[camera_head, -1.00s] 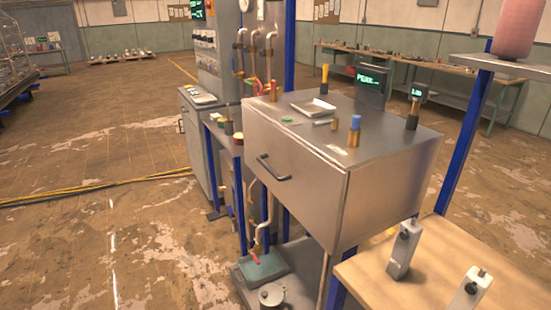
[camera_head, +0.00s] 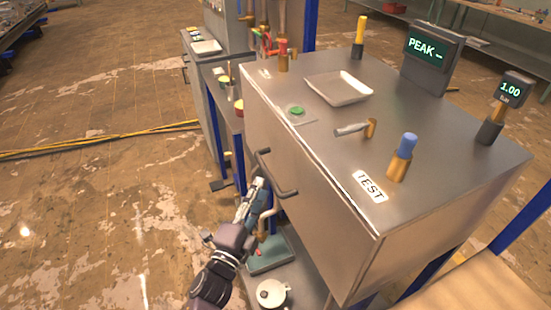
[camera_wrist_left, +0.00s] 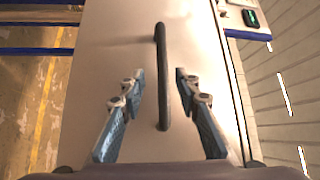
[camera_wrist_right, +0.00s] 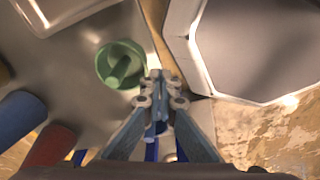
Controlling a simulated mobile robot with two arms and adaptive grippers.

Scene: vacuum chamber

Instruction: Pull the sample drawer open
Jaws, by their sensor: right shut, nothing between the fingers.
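The sample drawer front (camera_head: 320,215) is the plain steel face of the bench cabinet in the head view, and it looks flush with the cabinet. Its dark bar handle (camera_head: 286,193) also shows in the left wrist view (camera_wrist_left: 162,75). My left gripper (camera_head: 260,182) is at the handle. In the left wrist view its open blue fingers (camera_wrist_left: 159,80) lie on either side of the bar, with a gap on both sides.
On the cabinet top (camera_head: 310,125) stand a shallow tray (camera_head: 338,88), a blue-capped post (camera_head: 402,157), a PEAK display (camera_head: 430,62) and a small gauge (camera_head: 515,90). A wooden bench edge (camera_head: 485,290) is at the lower right. Open floor (camera_head: 90,220) lies to the left.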

